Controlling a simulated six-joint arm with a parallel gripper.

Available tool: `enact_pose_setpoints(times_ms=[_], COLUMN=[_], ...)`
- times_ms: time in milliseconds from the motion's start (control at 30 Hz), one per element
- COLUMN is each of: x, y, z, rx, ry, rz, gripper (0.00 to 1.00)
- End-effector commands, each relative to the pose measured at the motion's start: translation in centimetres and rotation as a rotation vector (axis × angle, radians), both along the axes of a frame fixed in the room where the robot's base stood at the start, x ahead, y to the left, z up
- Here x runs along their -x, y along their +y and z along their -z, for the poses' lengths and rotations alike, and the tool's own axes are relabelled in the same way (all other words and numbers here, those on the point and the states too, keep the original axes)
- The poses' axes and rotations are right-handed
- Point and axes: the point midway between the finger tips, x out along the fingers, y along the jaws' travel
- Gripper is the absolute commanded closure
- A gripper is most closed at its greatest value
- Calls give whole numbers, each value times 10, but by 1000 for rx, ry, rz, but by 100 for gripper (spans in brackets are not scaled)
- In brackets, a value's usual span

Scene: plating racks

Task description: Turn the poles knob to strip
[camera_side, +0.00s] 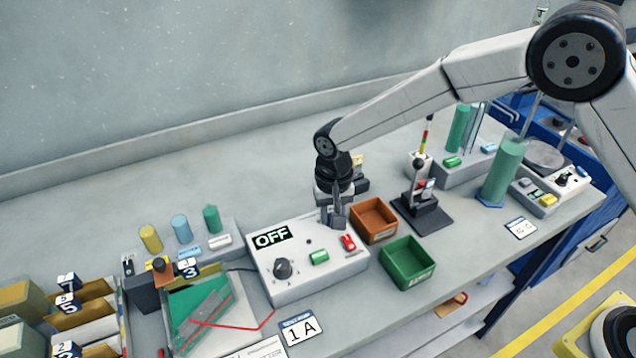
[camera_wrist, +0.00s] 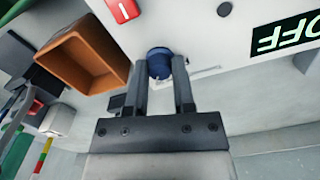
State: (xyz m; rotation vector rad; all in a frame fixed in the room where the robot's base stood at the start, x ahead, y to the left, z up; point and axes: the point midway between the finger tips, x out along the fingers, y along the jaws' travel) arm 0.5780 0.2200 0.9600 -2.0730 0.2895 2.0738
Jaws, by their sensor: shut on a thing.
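A white control box (camera_side: 300,291) stands on the bench with a black display (camera_side: 271,237) reading OFF. My gripper (camera_side: 334,226) points down at the box's back right part. In the wrist view my gripper (camera_wrist: 165,80) is shut on a dark blue round knob (camera_wrist: 160,60), with a finger on each side of it. I take this for the poles knob; its label and pointer position cannot be read. In the side view the gripper hides this knob. A second, black knob (camera_side: 283,268) sits at the box's front left. A red switch (camera_side: 348,243) is at its right.
An orange bin (camera_side: 374,222) stands close to the right of the gripper, and a green bin (camera_side: 407,264) is in front of it. A black stand (camera_side: 424,212) is farther right. Colored cylinders (camera_side: 180,228) stand at the left.

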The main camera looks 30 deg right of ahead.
Motion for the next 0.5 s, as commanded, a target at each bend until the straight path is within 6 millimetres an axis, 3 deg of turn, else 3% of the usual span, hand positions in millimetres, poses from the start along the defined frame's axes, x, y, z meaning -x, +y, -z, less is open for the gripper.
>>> enact_pose_setpoints(times_ms=[100, 133, 233, 500], x=[-1, -1, -1, 0], y=[0, 0, 0, 0], z=[-1, -1, -1, 0], rx=[-1, -1, -2, -1], ry=[-2, -2, -2, -1], rz=[2, 2, 1, 0], gripper=[100, 66, 34, 34])
